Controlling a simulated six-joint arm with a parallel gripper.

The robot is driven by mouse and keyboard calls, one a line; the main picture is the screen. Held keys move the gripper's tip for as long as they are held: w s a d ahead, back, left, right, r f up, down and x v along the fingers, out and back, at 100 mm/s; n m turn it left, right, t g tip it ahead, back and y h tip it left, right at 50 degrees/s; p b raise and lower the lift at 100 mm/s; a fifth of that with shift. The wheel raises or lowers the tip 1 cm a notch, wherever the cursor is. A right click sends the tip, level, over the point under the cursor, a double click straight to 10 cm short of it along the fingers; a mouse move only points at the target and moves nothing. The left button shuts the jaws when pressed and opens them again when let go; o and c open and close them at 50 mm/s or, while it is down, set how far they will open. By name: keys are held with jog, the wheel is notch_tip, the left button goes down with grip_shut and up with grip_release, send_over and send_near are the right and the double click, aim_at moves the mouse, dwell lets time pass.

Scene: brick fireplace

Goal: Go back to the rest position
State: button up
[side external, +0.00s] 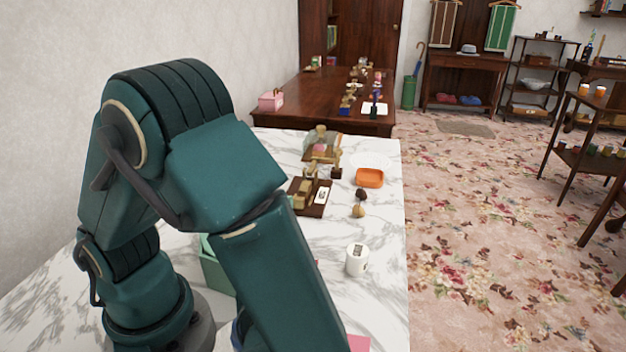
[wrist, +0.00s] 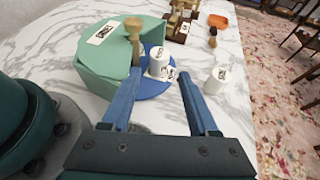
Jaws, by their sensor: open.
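My gripper (wrist: 160,84) shows in the wrist view with its two blue fingers apart and nothing visibly held between them. Beyond the fingertips lies a round blue plate (wrist: 152,90) on the marble table, with a white labelled cup (wrist: 158,63) standing on it. A wooden knobbed piece (wrist: 133,28) shows right behind the left fingertip; I cannot tell if they touch. In the side external view my arm covers the lower middle, and the gripper is out of sight.
A green box (wrist: 109,62) stands left of the fingers. A second white cup (side external: 357,260) stands near the table's right edge. Farther back are an orange dish (side external: 369,179), a dark wooden tray (side external: 318,210) and small brown items (side external: 360,202). The marble (side external: 385,230) along the right edge is mostly bare.

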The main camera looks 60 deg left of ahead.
jog(key=s+a+r+n+g+h, duration=0.1)
jog(key=a+n+g, duration=0.1)
jog(key=n, duration=0.2)
jog(key=s+a+r+n+g+h, duration=0.1)
jog(key=a+n+g+h, duration=0.1)
jog(key=n, duration=0.2)
jog(key=s+a+r+n+g+h, duration=0.1)
jog(key=a+r+n+g+h, duration=0.1)
jog(key=n, duration=0.3)
jog(key=shift+s+a, duration=0.15)
jog(key=shift+s, duration=0.15)
jog(key=shift+s+r+n+h, duration=0.15)
jog(key=shift+s+n+h, duration=0.15)
jog(key=shift+n+h, duration=0.5)
jog(key=shift+s+d+r+n+t+h, duration=0.15)
jog(key=shift+d+n+h, duration=0.1)
jog(key=shift+n, duration=0.3)
jog(key=shift+d+r+n+t+h, duration=0.15)
jog(key=shift+d+n+h, duration=0.1)
jog(key=shift+n, duration=0.3)
jog(key=d+n+t+h, duration=0.1)
jog(key=n, duration=0.1)
jog(key=w+d+r+n+t+h, duration=0.1)
jog(key=n, duration=0.1)
jog(key=d+r+n+t+h, duration=0.1)
jog(key=d+n+t, duration=0.1)
jog(key=shift+w+d+r+n+h, duration=0.1)
jog(key=shift+w+r+n+h, duration=0.1)
jog(key=shift+w+n+h, duration=0.15)
